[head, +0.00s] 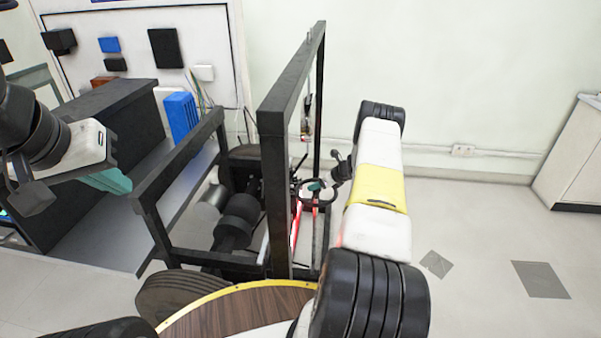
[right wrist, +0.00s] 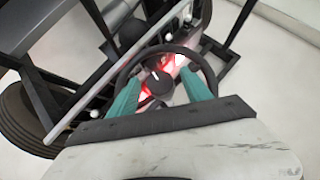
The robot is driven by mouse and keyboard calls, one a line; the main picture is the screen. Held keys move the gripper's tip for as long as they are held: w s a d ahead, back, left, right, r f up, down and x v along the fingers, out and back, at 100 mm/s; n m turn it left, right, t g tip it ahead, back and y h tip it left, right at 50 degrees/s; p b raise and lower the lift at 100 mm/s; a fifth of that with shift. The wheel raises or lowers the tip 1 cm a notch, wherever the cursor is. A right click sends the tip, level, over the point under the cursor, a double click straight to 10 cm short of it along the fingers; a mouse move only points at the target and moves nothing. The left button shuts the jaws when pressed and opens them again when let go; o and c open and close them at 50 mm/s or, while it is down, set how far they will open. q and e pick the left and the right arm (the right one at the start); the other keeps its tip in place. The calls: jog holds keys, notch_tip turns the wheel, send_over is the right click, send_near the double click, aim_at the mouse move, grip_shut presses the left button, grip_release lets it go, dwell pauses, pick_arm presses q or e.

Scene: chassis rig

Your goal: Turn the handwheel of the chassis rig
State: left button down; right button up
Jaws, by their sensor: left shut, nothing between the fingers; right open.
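The handwheel (head: 320,199) is a dark ring on the chassis rig (head: 290,90), a black frame. In the right wrist view the handwheel (right wrist: 165,49) shows as a ring around a dark hub with a white mark. My right gripper (right wrist: 161,76) is open, its two teal fingers apart on either side of the hub, over the ring's opening. I cannot tell whether they touch the rim. In the head view my right gripper (head: 316,186) is mostly hidden by the arm. My left gripper (head: 122,182) is shut and empty, away from the wheel at the left.
The rig's black posts and bars stand close around the wheel. A dark bench (head: 115,105) and a blue box (head: 181,117) are at the left. A pale cabinet (head: 572,150) stands at the far right.

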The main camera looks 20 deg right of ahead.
jog(key=shift+w+a+f, duration=0.2)
jog(key=shift+w+f, duration=0.3)
grip_shut()
dwell(1.2)
